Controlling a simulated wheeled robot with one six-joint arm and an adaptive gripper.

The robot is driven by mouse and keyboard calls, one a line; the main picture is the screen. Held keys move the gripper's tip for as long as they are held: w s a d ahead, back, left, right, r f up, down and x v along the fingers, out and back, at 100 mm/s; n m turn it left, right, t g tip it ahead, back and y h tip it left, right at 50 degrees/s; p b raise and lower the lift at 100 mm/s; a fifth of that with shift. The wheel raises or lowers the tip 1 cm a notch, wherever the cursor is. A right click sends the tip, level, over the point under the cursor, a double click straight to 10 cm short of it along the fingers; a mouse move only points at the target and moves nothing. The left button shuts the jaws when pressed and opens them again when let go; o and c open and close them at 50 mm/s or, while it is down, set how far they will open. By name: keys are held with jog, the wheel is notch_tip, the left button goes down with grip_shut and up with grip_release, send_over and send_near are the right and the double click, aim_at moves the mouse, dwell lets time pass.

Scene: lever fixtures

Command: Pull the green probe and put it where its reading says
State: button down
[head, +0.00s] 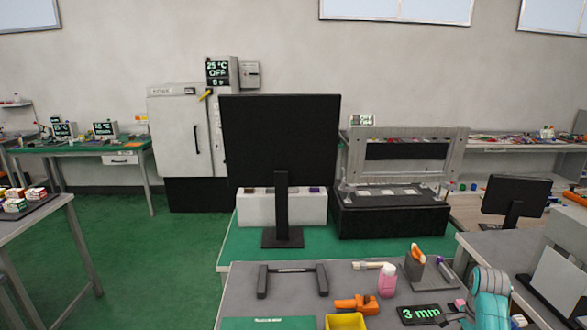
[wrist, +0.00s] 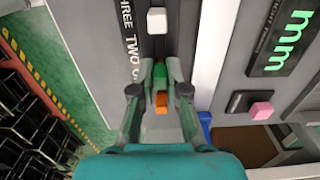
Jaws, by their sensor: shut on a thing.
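My gripper (wrist: 160,76) is in the wrist view, its two fingers closed around a small green piece, which appears to be the green probe (wrist: 159,70). An orange piece (wrist: 161,101) shows between the fingers, nearer to my palm; I cannot tell whether it belongs to the probe. A dark strip with the white words THREE and TWO (wrist: 131,42) runs beside the fingers on the left. A white block (wrist: 157,20) lies ahead of the fingertips. A display reads 3 mm in the head view (head: 420,314); part of it shows in the wrist view (wrist: 290,42).
A pink block (wrist: 262,111) on a black base sits right of my gripper. In the head view, a pink bottle (head: 387,282), an orange tool (head: 357,304), a yellow bin (head: 345,322) and a dark handle frame (head: 293,279) crowd the grey bench. A monitor (head: 280,140) stands behind.

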jog(key=shift+r, duration=0.1)
dwell(0.3)
jog(key=c, duration=1.1)
grip_release()
